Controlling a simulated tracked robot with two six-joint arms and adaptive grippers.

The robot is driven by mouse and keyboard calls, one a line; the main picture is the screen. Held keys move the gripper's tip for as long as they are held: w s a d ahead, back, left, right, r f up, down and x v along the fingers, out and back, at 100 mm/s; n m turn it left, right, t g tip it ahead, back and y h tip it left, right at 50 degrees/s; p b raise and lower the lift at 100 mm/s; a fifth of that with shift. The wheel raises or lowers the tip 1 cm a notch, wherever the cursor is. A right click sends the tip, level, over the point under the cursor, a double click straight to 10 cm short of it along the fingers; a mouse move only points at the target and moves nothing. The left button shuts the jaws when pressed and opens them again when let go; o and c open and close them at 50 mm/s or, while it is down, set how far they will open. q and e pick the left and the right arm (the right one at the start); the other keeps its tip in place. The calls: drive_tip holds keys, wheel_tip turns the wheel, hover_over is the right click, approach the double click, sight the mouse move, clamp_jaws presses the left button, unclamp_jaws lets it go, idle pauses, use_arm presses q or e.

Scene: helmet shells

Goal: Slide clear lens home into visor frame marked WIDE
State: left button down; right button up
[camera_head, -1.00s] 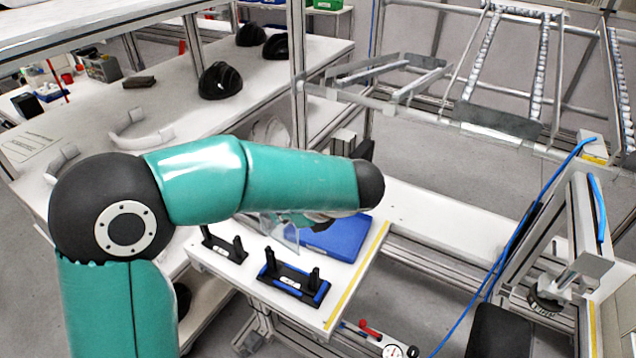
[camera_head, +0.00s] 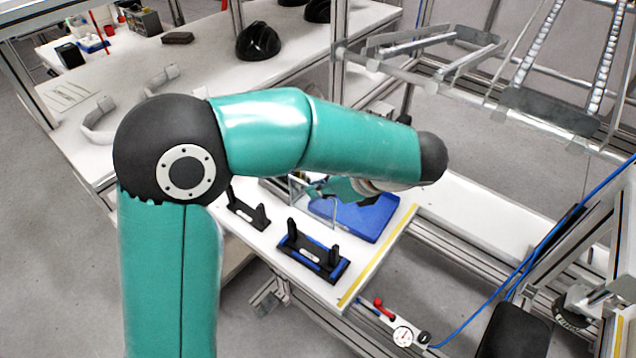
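My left gripper (camera_head: 335,190) hangs below my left forearm, which partly hides it. It appears shut on a thin clear lens (camera_head: 298,190), held upright above the left edge of the blue mat. Two black frames with upright posts are on the white bench. One black frame (camera_head: 245,213) is at the left. The other, blue-edged frame (camera_head: 309,257) is nearer the front. Both have small white labels, too small to read, so I cannot tell which is marked WIDE. The lens is apart from both. My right gripper is not in view.
The blue mat (camera_head: 372,222) lies behind the blue-edged frame. A yellow stripe (camera_head: 378,255) marks the bench's right edge. A gauge with a red handle (camera_head: 385,308) is below that edge. A black helmet shell (camera_head: 258,42) stands on the back table; metal rails fill the right.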

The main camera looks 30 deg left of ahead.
sight(319, 221)
use_arm(q)
drive_tip(key=shift+f+b, duration=1.55)
drive_tip(key=shift+f, duration=1.3)
drive_tip(key=shift+p, duration=0.6)
wheel_tip(319, 221, down, 8)
drive_tip(key=b, duration=0.5)
idle(2.2)
drive_tip(key=c, duration=1.2)
unclamp_jaws()
drive_tip(key=shift+c, duration=0.2)
drive_tip(key=shift+r, duration=0.1)
drive_tip(key=v, duration=1.1)
drive_tip(key=shift+d+r, duration=0.25)
drive_tip(key=shift+d, duration=0.05)
